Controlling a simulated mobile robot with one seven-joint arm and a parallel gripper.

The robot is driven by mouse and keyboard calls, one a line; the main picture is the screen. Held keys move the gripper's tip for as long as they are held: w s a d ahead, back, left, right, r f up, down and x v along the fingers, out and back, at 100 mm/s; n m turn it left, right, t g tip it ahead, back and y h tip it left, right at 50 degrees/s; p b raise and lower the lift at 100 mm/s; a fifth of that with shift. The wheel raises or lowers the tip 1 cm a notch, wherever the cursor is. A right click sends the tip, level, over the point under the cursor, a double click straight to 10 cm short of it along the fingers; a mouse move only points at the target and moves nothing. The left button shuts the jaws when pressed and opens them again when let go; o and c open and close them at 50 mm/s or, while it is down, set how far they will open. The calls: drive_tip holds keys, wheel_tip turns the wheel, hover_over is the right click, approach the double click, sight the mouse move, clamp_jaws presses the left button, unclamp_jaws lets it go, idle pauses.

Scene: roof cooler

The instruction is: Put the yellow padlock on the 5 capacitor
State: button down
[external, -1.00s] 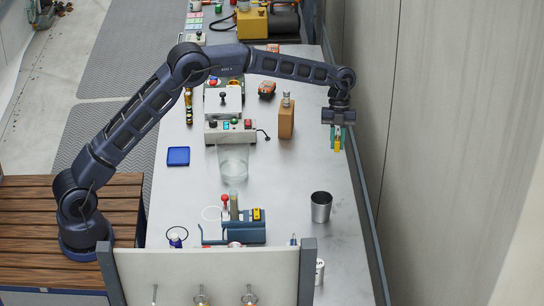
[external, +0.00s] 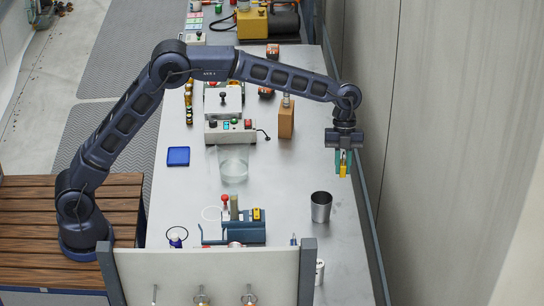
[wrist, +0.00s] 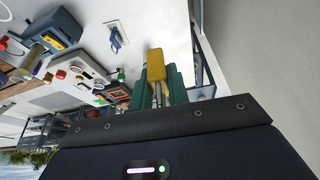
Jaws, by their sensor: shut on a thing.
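My gripper (external: 343,158) is shut on the yellow padlock (external: 343,171) and holds it in the air near the bench's right edge. In the wrist view the padlock (wrist: 156,66) sits between the green fingers, its body pointing away from the gripper. A white cylinder (external: 319,268) with a dark mark on it stands at the near right of the bench, partly hidden by the upright panel. It may be the 5 capacitor, but the mark is too small to read. It lies nearer the camera than my gripper, a little to the left.
A grey metal cup (external: 320,208) stands between my gripper and the white cylinder. A blue holder (external: 245,235) with tools is to its left. A tan bottle (external: 286,121) stands farther back. The upright panel (external: 208,272) closes the near end. A wall runs along the right.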

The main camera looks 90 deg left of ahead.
wheel_tip(320, 180, up, 4)
drive_tip(key=n, duration=0.1)
hover_over(318, 267)
drive_tip(key=a, duration=0.2)
drive_tip(key=f, duration=2)
drive_tip(key=shift+d, duration=0.2)
drive_tip(key=shift+f, duration=0.15)
drive_tip(key=c, duration=1.3)
unclamp_jaws()
drive_tip(key=shift+c, duration=0.2)
